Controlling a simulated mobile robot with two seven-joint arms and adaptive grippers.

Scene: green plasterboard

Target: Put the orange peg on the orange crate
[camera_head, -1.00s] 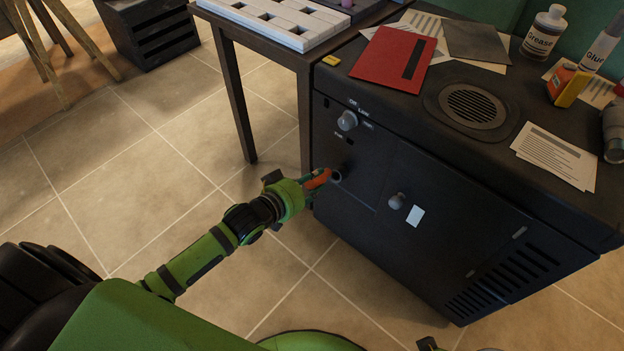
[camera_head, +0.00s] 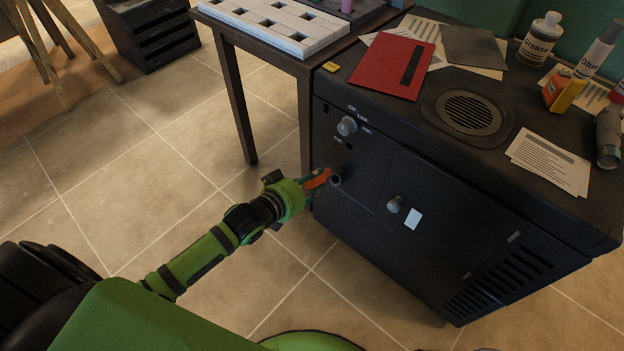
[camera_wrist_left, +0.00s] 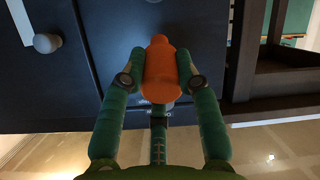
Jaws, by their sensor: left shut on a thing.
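The orange peg (camera_head: 318,179) is in my left gripper (camera_head: 312,186), in front of the dark cabinet. I see no orange crate. My right gripper is not in view.
The dark cabinet (camera_head: 372,185) has knobs and a top with a red folder (camera_head: 393,65), papers, bottles and a round vent (camera_head: 468,112). A table (camera_head: 240,45) with a white slotted block (camera_head: 275,22) adjoins it. A dark slatted crate (camera_head: 150,38) stands behind. Open tiled floor lies left.

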